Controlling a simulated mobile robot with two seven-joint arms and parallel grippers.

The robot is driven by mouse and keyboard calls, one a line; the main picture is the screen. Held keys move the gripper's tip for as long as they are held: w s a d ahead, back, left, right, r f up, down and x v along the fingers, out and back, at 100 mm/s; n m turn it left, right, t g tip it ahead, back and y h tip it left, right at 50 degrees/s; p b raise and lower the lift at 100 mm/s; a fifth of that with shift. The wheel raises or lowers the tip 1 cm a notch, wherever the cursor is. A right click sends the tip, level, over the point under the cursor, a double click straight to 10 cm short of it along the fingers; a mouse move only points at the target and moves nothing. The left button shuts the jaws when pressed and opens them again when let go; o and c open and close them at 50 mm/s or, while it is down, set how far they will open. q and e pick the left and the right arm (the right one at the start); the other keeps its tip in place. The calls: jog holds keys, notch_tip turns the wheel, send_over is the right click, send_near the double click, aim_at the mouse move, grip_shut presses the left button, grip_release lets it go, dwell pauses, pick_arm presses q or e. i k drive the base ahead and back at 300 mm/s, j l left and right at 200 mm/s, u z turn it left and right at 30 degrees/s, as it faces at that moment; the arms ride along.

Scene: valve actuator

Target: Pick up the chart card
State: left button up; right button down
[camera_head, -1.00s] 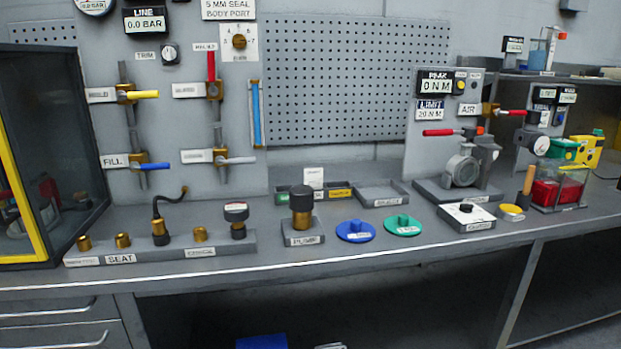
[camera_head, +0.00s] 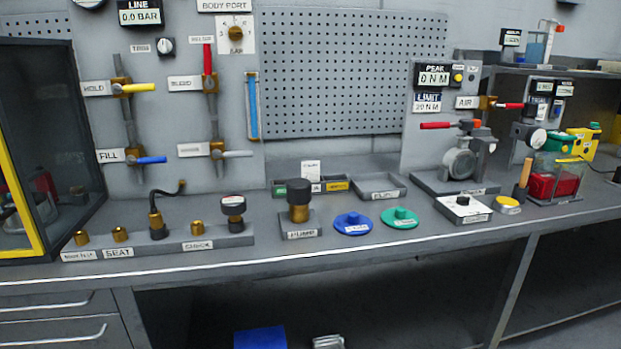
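A small white card (camera_head: 310,171) stands upright at the back of the bench, at the tray with green and yellow labelled parts. It may be the chart card, but its print is too small to read. Neither of my grippers shows in the head view.
The grey bench (camera_head: 350,256) carries a seat rack (camera_head: 170,247) with brass fittings, a pump block (camera_head: 301,224), a blue disc (camera_head: 352,223), a green disc (camera_head: 400,218) and an empty grey tray (camera_head: 378,188). A dark yellow-edged cabinet (camera_head: 52,130) stands left. A blue box (camera_head: 260,338) lies below.

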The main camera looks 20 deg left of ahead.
aim_at(309, 169)
jog(key=i+l+u, duration=0.1)
jog(key=i+l, duration=0.45)
jog(key=l, duration=0.2)
jog(key=i+l+u, duration=0.15)
jog(key=l, duration=0.25)
jog(key=i+l, duration=0.35)
jog(key=i+l+u, duration=0.15)
jog(key=l, duration=0.35)
jog(key=i, duration=0.1)
